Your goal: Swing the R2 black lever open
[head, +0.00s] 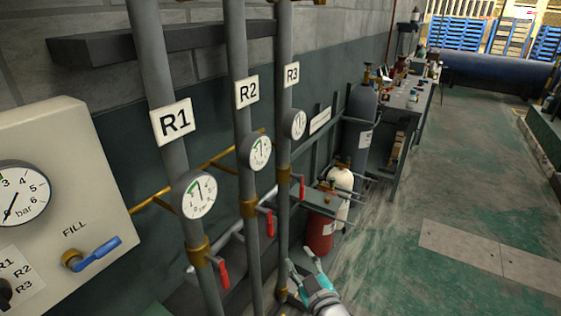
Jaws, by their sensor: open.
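The R2 sign (247,92) is on the middle of three grey vertical pipes, above a round gauge (259,151). Below it, the R2 pipe has a brass valve (248,208) with a lever (269,223) that looks red, not black, and hangs down beside the pipe. I see no black lever on R2. My gripper (302,261) is at the bottom centre, right of the R2 pipe and lower than its lever. Its two fingers are spread and empty, apart from the lever.
The R1 pipe has a red lever (223,274), and the R3 pipe has another (302,188). A panel with a blue FILL handle (93,254) is at left. A red cylinder (320,230) stands beyond my gripper. The floor at right is clear.

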